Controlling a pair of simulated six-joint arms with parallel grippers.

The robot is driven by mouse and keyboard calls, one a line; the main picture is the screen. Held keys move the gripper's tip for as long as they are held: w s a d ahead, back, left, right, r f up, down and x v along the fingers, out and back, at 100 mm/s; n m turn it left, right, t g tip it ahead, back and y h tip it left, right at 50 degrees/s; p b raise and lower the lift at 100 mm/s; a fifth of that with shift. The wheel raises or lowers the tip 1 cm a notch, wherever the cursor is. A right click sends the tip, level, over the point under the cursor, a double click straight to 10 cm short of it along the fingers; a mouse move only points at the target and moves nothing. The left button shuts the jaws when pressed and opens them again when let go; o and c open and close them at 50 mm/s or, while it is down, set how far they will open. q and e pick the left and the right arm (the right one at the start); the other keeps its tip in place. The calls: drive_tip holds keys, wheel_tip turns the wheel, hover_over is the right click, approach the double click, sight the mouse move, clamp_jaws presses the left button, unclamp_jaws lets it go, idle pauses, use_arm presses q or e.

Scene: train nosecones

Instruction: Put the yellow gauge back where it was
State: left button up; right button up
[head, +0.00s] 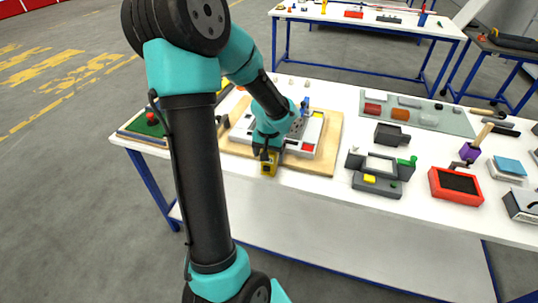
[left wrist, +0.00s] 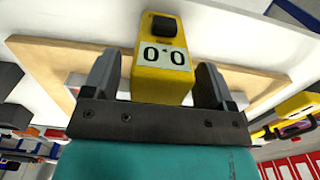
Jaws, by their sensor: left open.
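The yellow gauge (head: 268,168) is at the front edge of the wooden board, close to the table's front edge. In the left wrist view the gauge (left wrist: 160,62) shows a white display reading 0.0 and a black knob. My left gripper (head: 266,152) is over it, pointing down. In the wrist view the left gripper (left wrist: 158,85) is open, with one finger on each side of the gauge. I cannot tell whether the fingers touch it. The gauge's lower part is hidden in the wrist view. My right gripper is not in view.
The wooden board (head: 328,150) carries a grey fixture with a red block (head: 308,147). To the right are a dark grey fixture (head: 376,188), a red tray (head: 457,186) and a grey-green mat (head: 450,122) with several blocks. A green-topped box (head: 147,127) is at the left.

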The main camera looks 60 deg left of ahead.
use_arm(q)
wheel_tip(320, 180, up, 12)
drive_tip(key=shift+f, duration=0.15)
drive_tip(key=shift+d+f, duration=0.1)
idle(0.7)
